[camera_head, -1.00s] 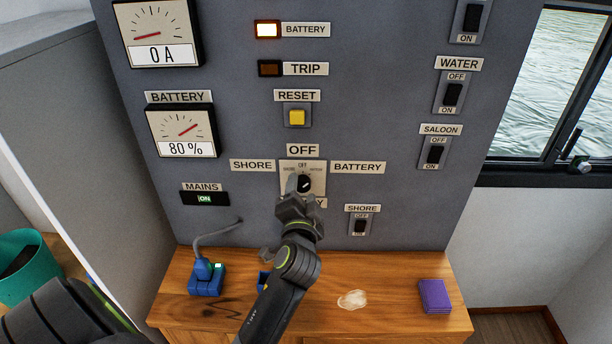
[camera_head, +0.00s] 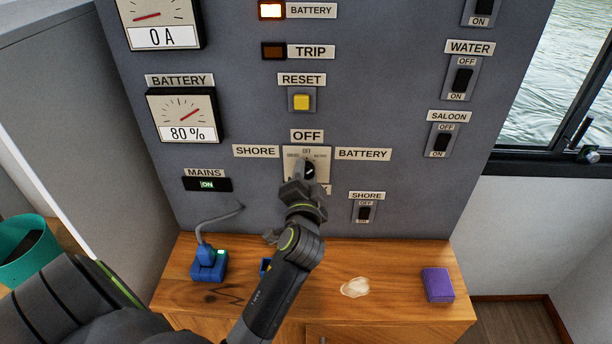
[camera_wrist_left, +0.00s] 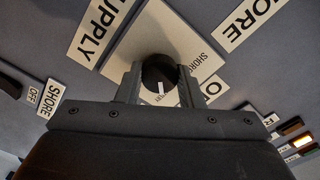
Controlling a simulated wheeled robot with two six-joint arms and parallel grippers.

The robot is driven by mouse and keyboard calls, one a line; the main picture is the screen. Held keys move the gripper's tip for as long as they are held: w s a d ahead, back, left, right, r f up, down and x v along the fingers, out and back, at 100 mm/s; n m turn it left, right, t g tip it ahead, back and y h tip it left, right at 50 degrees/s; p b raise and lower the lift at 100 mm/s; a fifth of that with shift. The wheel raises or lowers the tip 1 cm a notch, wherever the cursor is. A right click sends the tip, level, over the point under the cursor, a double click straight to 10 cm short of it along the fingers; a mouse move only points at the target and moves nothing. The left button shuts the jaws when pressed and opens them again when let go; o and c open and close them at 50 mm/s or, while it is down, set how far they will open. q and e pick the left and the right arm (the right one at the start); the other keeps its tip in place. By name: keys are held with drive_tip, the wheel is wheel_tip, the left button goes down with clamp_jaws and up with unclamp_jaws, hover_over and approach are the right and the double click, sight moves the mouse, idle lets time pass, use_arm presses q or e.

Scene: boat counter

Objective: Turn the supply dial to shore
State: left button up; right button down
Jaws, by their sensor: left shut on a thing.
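The supply dial (camera_head: 309,170) is a round black knob with a white mark on a pale plate, below the OFF label (camera_head: 307,135) and between the SHORE label (camera_head: 256,151) and the BATTERY label (camera_head: 363,154). My left gripper (camera_head: 304,181) is at the dial and partly covers it and the plate's lower part. In the left wrist view, the dial (camera_wrist_left: 158,72) sits between the two fingers of the gripper (camera_wrist_left: 159,82), which are shut on it. Its white mark points down, toward the small battery lettering. My right gripper is not in view.
The battery lamp (camera_head: 271,10) is lit and the trip lamp (camera_head: 273,51) is dark. A small shore switch (camera_head: 364,212) is at lower right of the dial. A blue plug (camera_head: 208,262) and a purple box (camera_head: 437,285) are on the wooden counter (camera_head: 400,311).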

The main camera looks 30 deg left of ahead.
use_arm(q)
drive_tip(key=shift+f+n+b, duration=0.15)
drive_tip(key=shift+n+b, duration=0.7)
drive_tip(key=shift+n, duration=0.15)
drive_tip(key=n+b, duration=0.1)
drive_tip(key=n, duration=0.1)
drive_tip(key=shift+n+b, duration=0.3)
drive_tip(key=shift+b, duration=0.05)
drive_tip(key=n+b, duration=0.2)
drive_tip(key=n, duration=0.1)
drive_tip(key=shift+n, duration=0.4)
drive_tip(key=n+b, duration=0.2)
drive_tip(key=n, duration=0.3)
drive_tip(key=n+b, duration=0.1)
drive_tip(key=n, duration=0.3)
drive_tip(key=shift+b, duration=0.3)
drive_tip(key=shift+n, duration=0.3)
drive_tip(key=o, duration=1)
drive_tip(key=shift+w, duration=0.15)
